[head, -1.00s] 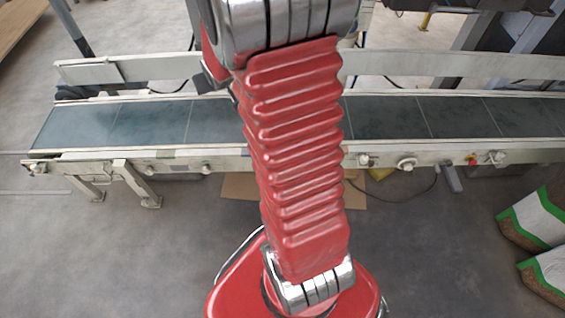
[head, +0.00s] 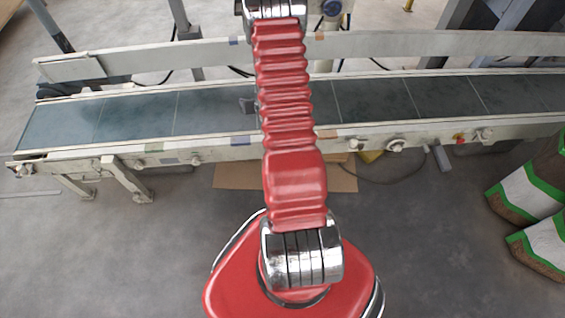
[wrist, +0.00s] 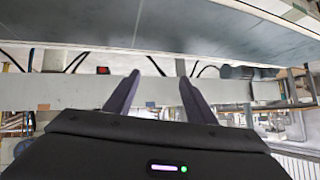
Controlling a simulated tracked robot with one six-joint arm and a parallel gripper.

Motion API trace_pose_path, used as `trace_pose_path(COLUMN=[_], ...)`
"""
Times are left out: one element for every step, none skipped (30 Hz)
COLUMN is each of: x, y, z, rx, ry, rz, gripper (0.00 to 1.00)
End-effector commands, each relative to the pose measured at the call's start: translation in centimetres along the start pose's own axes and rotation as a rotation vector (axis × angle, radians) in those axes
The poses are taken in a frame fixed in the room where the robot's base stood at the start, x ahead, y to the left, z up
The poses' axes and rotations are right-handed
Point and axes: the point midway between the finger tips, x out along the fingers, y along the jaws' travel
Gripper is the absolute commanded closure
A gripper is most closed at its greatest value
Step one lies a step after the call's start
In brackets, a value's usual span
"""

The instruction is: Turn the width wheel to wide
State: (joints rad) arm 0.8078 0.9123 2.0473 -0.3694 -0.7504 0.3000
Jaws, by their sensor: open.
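Several round knobs sit along the conveyor's near rail in the head view. The largest is a pale wheel-like knob (head: 397,144) right of my arm, with another knob (head: 483,134) farther right. I cannot tell for sure which is the width wheel, nor read a setting. My gripper (wrist: 158,78) is open and empty in the wrist view. Its two dark fingers stand apart in front of a pale rail (wrist: 75,94) with small coloured patches, holding nothing. In the head view my arm hides most of the gripper.
The conveyor belt (head: 130,117) runs across the head view between pale rails. A red button on a yellow base (head: 459,138) sits on the near rail. Green-and-white bags (head: 540,195) stand at right. Cardboard (head: 235,176) lies below. The floor in front is clear at left.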

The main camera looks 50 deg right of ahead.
Motion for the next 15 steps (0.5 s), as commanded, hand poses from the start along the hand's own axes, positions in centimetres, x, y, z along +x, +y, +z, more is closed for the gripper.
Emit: trace_pose_path(x=[0.6, 0.8, 1.1, 1.4, 1.6, 1.9, 2.0, 2.2, 2.3, 2.5, 2.6, 2.6, 2.7, 2.7, 2.8], y=[1.2, 1.7, 2.4, 2.9, 3.4, 4.1, 4.5, 5.0, 5.6, 6.1, 6.5, 7.1, 7.5, 7.8, 8.4], z=[1.5, 2.1, 3.0, 3.7, 4.4, 5.3, 6.0, 6.8, 7.7, 8.4, 9.2, 10.3, 11.0, 11.7, 12.8], rx=[0.020, 0.031, 0.046, 0.058, 0.069, 0.083, 0.095, 0.106, 0.122, 0.134, 0.147, 0.164, 0.176, 0.188, 0.205], ry=[0.004, 0.010, 0.019, 0.024, 0.032, 0.040, 0.046, 0.052, 0.062, 0.070, 0.076, 0.085, 0.093, 0.101, 0.111], rz=[0.001, 0.000, -0.001, -0.001, -0.003, -0.004, -0.006, -0.007, -0.008, -0.009, -0.010, -0.011, -0.013, -0.015, -0.015], gripper=[0.50, 0.50, 0.50, 0.50, 0.50, 0.50, 0.50, 0.50, 0.50, 0.50, 0.50, 0.50, 0.50, 0.50, 0.50])
